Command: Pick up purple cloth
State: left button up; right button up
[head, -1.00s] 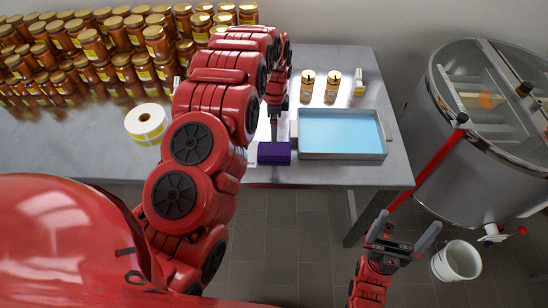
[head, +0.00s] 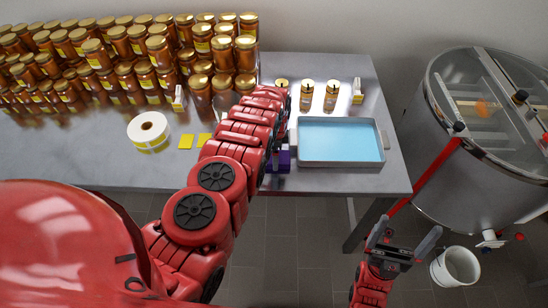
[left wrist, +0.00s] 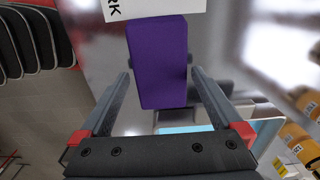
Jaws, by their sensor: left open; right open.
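The purple cloth (head: 285,157) is a folded, block-like bundle at the table's front edge, left of the blue-filled tray. My left arm covers part of it in the head view. In the left wrist view the cloth (left wrist: 157,60) is upright in the picture, and the fingers of my left gripper (left wrist: 160,76) stand open on either side of it. I see a gap beside each finger; whether they reach down to its height is unclear. In the head view the left gripper is mostly hidden behind its arm. My right gripper (head: 408,232) is open and empty, low in front of the table.
The metal tray (head: 340,163) is close to the cloth's right. Small jars (head: 306,96) stand behind it. A label roll (head: 150,132) and many honey jars (head: 110,75) are at the left. A steel tank (head: 455,185) and white bucket (head: 456,266) stand at the right.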

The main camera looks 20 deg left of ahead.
pick_arm(q)
jog(key=shift+f, duration=0.5)
jog(key=c, duration=1.3)
jog(key=shift+d, duration=0.1)
